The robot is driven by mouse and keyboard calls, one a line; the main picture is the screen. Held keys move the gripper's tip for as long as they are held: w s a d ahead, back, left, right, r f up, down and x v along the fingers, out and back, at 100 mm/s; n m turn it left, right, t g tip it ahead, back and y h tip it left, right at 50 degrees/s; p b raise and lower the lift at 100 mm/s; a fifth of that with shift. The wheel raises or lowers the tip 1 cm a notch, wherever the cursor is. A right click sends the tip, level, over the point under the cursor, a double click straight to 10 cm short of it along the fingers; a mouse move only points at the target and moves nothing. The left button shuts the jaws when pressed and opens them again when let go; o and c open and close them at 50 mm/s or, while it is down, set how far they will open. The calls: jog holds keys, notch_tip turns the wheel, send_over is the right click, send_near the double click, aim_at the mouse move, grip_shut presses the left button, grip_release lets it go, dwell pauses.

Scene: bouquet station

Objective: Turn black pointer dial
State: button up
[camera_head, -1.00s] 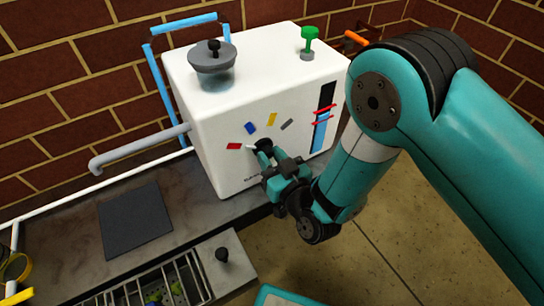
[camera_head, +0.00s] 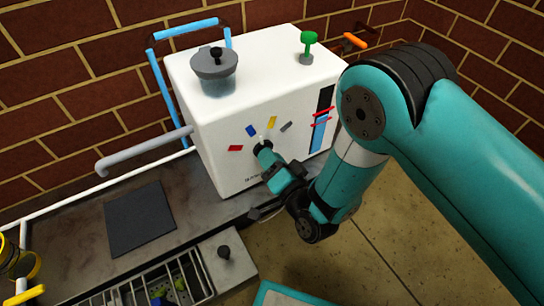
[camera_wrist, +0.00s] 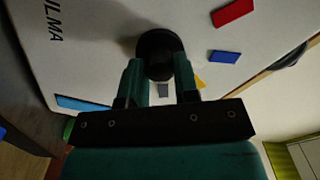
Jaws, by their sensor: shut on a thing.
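The black pointer dial (camera_head: 264,147) is on the front face of the white machine (camera_head: 225,165). Its white pointer points upward, between the blue mark (camera_head: 251,130) and the yellow mark (camera_head: 272,122). A red mark (camera_head: 235,148) lies to the left and a grey mark (camera_head: 287,127) to the right. My gripper (camera_head: 268,157) is shut on the dial. In the wrist view the round black dial (camera_wrist: 157,48) sits between my two green fingers (camera_wrist: 159,72); its pointer is hidden there.
A grey lidded pot (camera_head: 214,72) and a green knob (camera_head: 309,45) are on top of the machine. A grey pipe (camera_head: 140,150) sticks out left.

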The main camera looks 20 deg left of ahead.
jog(key=m+p, duration=0.1)
jog(key=m, duration=0.3)
jog(key=shift+s+m, duration=0.1)
jog(key=shift+m, duration=0.3)
dwell(0.4)
jog(key=o, duration=0.9)
